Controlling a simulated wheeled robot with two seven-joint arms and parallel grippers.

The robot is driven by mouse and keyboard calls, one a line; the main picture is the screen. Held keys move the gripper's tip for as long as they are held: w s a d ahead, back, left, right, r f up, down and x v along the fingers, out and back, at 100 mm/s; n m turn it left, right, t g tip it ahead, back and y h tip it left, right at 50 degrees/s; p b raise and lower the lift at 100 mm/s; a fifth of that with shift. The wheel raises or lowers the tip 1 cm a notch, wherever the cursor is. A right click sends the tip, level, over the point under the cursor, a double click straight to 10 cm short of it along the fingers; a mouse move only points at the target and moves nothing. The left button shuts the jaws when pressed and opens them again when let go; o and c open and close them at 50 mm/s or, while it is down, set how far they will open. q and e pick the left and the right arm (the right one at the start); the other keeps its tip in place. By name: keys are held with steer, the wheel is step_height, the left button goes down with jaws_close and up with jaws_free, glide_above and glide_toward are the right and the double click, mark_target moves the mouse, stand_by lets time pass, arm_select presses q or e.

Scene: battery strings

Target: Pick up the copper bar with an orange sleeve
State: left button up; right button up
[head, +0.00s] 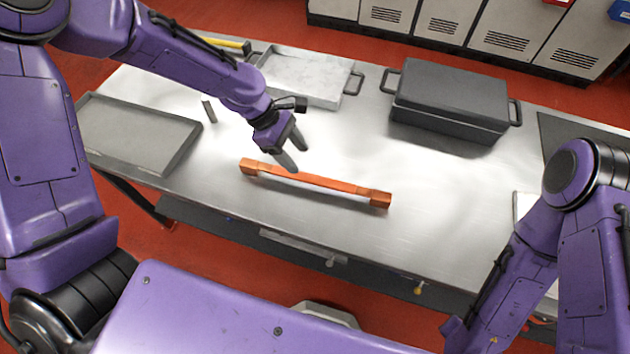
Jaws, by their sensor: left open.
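The copper bar with an orange sleeve (318,181) lies near the front edge of the metal table, in the middle of the head view. Its two copper ends are blocky and its middle is orange. My left gripper (294,152) is open and empty, above and just behind the bar, nearer its left end. One finger seems close to the bar's left part; I cannot tell whether it touches. My right arm comes in at the right edge, and its gripper is out of view.
A dark lidded case (450,95) with handles stands at the back right of the table (440,200). A grey tray (180,160) lies at the left, a metal tray (305,78) at the back. A small dark block (209,111) stands near the left tray. The table right of the bar is clear.

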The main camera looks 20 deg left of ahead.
mark_target(313, 179)
arm_select(q)
steer(key=p+x, duration=0.1)
steer(key=x, duration=0.9)
steer(key=shift+a+f, duration=0.1)
steer(key=shift+a, duration=0.1)
jaws_close()
